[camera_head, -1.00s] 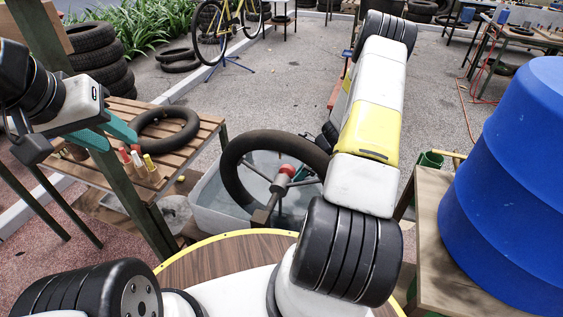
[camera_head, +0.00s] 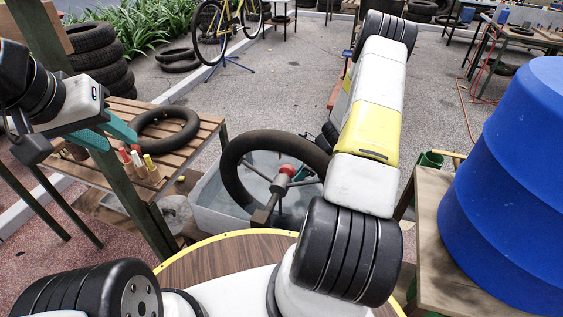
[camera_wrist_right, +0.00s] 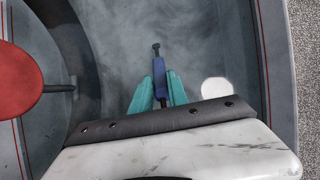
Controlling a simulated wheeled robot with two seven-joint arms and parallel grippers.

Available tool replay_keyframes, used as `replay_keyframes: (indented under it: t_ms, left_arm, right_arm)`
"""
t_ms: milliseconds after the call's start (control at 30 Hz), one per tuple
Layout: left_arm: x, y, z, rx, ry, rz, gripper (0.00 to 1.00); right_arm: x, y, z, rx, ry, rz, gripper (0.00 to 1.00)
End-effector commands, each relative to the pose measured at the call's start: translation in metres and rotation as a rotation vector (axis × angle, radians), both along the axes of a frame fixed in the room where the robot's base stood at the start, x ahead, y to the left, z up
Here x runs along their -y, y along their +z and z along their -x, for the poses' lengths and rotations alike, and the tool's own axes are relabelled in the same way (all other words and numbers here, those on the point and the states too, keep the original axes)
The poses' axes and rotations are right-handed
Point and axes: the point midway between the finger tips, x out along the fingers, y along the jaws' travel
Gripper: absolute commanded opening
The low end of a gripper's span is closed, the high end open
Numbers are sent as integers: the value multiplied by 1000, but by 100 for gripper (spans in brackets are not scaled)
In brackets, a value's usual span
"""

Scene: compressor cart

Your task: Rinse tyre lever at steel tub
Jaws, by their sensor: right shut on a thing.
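In the right wrist view my right gripper (camera_wrist_right: 161,88) is shut on a tyre lever (camera_wrist_right: 158,66) with a blue grip and a dark tip. It holds the lever inside the grey tub (camera_wrist_right: 245,40); I cannot tell whether the lever touches the water. In the head view the tub (camera_head: 209,203) stands on the ground with water in it, and my right arm hides the right gripper and lever. My left gripper (camera_head: 122,144) is open and empty over the slatted bench.
A large dark tyre (camera_head: 234,165) on a red-hubbed stand rises in the tub, left of my right gripper. A big blue barrel (camera_head: 515,190) stands on a wooden table at right.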

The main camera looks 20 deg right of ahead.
Motion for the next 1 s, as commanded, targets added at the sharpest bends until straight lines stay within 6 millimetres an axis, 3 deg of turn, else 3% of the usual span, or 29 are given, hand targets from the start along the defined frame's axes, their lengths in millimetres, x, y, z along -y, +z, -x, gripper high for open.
replay_keyframes:
  t_ms: [267,1000]
  left_arm:
    - [0,0,0,0,0,0,36]
    - [0,0,0,0,0,0,36]
  right_arm:
    - [0,6,-1,1,0,1,0]
    - [0,66,-1,2,0,0,0]
